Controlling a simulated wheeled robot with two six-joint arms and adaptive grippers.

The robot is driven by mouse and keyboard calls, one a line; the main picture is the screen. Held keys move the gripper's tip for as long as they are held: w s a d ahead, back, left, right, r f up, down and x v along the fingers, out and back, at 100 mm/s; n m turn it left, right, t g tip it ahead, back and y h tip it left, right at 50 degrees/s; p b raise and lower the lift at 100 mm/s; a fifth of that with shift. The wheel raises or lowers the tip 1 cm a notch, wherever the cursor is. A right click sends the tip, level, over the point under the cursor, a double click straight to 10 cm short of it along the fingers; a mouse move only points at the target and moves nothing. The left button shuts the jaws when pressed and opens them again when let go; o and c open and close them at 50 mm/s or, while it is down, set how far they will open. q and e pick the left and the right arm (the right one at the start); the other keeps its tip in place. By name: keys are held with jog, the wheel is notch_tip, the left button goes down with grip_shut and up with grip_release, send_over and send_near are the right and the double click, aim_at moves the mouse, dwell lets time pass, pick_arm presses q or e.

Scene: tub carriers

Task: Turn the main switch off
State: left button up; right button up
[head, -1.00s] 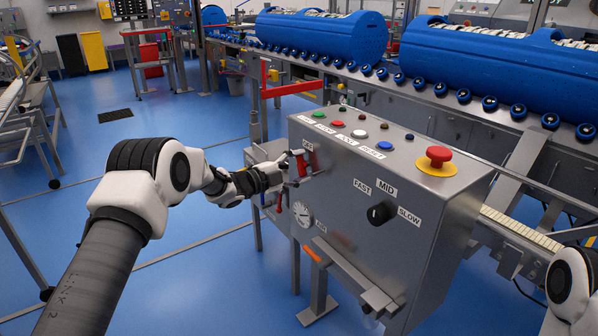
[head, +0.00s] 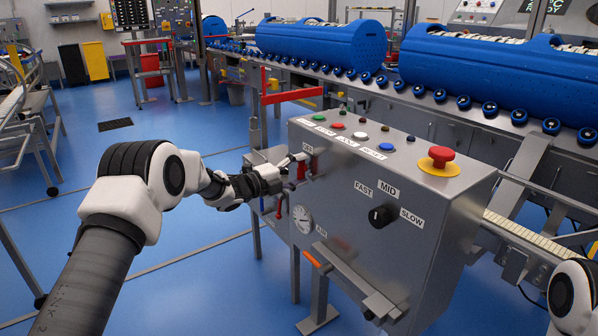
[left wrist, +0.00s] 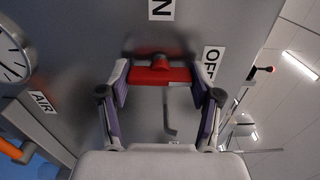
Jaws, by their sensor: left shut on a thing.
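The main switch is a red handle (left wrist: 160,76) on the grey side face of the control cabinet (head: 385,185). In the left wrist view an OFF label (left wrist: 211,63) is right of the handle and a partly cut-off label (left wrist: 161,9) is above it. My left gripper (left wrist: 161,88) has its two finger pads on either end of the red bar and is shut on it. My right gripper is out of view.
The cabinet top carries push buttons and a red emergency stop (head: 440,156). A speed knob (head: 382,215) is on its front. A pressure gauge (head: 302,220) and an orange-handled lever (head: 312,259) are low on the left. Open blue floor lies left.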

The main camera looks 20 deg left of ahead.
pick_arm(q)
jog(key=o, duration=1.1)
jog(key=shift+o, duration=0.2)
jog(key=shift+a, duration=0.1)
jog(key=v, duration=1.1)
jog(key=shift+s+a, duration=0.2)
jog(key=shift+s, duration=0.15)
